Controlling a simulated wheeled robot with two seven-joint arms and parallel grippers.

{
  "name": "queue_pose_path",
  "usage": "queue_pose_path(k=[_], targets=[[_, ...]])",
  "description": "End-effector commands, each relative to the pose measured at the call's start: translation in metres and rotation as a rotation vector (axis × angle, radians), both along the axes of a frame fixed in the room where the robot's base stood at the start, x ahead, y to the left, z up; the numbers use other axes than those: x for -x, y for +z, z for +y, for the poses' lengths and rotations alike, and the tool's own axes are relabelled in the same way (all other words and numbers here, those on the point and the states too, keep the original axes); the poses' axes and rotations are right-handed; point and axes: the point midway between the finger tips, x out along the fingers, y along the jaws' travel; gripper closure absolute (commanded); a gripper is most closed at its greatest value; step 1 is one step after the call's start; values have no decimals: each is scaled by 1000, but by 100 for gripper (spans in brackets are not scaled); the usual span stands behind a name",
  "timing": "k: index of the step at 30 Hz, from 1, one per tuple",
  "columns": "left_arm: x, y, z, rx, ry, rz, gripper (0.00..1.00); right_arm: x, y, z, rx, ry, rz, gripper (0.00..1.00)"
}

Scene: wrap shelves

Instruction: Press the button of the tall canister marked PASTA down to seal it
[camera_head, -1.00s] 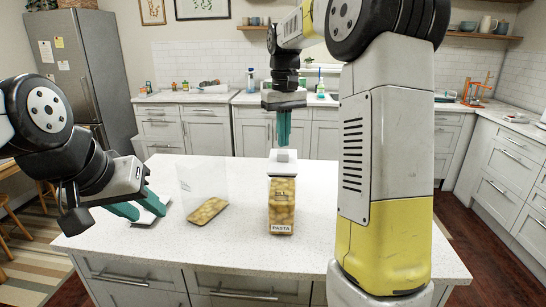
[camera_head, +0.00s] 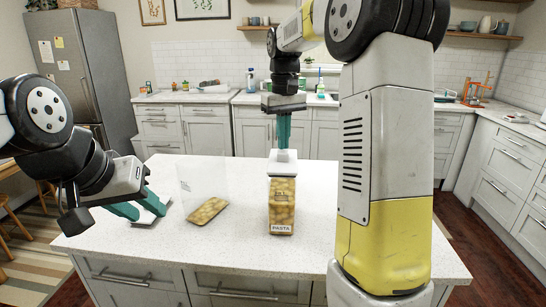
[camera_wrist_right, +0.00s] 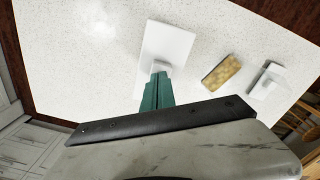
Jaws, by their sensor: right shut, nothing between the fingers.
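The tall PASTA canister (camera_head: 281,208) stands upright on the island with pasta inside and a white lid (camera_head: 283,170). The lid shows as a white square in the right wrist view (camera_wrist_right: 168,40). My right gripper (camera_head: 284,146) is shut and empty, pointing down, with its teal tips at the lid's button. The tips largely hide the button, so its height is unclear. In the right wrist view the fingertips (camera_wrist_right: 161,68) overlap the lid's middle. My left gripper (camera_head: 138,206) is low at the island's left, fingers apart around a white lid-like piece (camera_head: 150,214).
A clear, lidless container (camera_head: 203,180) with some pasta (camera_head: 207,211) stands between the left gripper and the PASTA canister. The white island top (camera_head: 240,256) is bare in front and to the right of the canister.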

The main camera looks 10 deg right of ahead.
Motion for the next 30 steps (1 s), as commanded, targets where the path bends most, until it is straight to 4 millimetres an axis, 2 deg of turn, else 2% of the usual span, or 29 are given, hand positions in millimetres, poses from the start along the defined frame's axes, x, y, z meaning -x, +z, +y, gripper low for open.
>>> queue_pose_path(k=[30], targets=[[0,0,0,0,0,0,64,0,-31,0,0,0,2,100]])
